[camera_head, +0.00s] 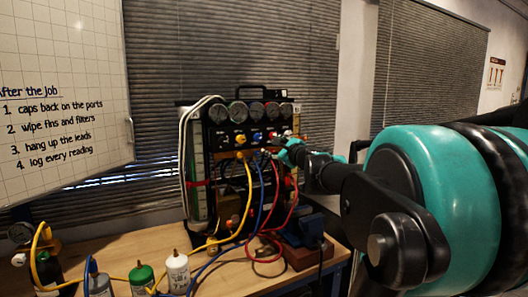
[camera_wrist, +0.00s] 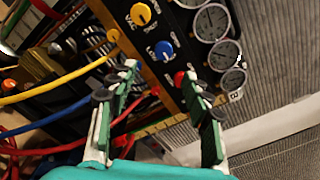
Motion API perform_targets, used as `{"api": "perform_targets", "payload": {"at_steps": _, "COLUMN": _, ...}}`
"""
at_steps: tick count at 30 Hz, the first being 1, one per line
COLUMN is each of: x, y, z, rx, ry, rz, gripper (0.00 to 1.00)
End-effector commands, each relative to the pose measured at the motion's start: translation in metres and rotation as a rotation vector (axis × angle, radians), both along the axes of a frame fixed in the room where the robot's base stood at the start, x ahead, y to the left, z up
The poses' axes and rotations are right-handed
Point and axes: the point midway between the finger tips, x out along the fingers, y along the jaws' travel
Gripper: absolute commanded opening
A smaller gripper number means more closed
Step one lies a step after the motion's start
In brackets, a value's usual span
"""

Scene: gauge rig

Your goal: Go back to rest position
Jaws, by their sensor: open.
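My gripper (camera_head: 285,151) is at the right front of the gauge rig (camera_head: 196,165), just below its knob row, with my arm reaching in from the right. In the wrist view my gripper (camera_wrist: 160,77) is open, with green-padded fingers apart and nothing visibly held. The black panel between and beyond them carries a yellow knob (camera_wrist: 140,13) marked VAC, a blue knob (camera_wrist: 164,50) marked LO and a red knob (camera_wrist: 180,78). The red knob lies close to the right finger; I cannot tell whether they touch.
Yellow, blue and red hoses (camera_head: 264,190) hang from the rig onto the wooden bench (camera_head: 125,257). A green-capped bottle (camera_head: 141,278) and a white bottle (camera_head: 177,271) stand at the front. A blue device (camera_head: 305,232) sits right of the hoses. A whiteboard (camera_head: 65,60) hangs at left.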

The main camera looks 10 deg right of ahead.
Motion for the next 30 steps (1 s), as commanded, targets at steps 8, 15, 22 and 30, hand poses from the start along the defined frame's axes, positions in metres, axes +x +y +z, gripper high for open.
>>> {"api": "perform_targets", "payload": {"at_steps": 8, "x": -0.052, "y": 0.058, "z": -0.109, "rx": -0.522, "ry": 0.019, "rz": 0.226, "gripper": 0.5}}
{"api": "perform_targets", "payload": {"at_steps": 15, "x": -0.137, "y": 0.08, "z": -0.25, "rx": -1.129, "ry": 0.059, "rz": 0.549, "gripper": 0.5}}
{"api": "perform_targets", "payload": {"at_steps": 22, "x": -0.231, "y": 0.047, "z": -0.366, "rx": -1.643, "ry": 0.132, "rz": 0.895, "gripper": 0.5}}
{"api": "perform_targets", "payload": {"at_steps": 30, "x": -0.297, "y": -0.001, "z": -0.421, "rx": -1.955, "ry": 0.22, "rz": 1.155, "gripper": 0.5}}
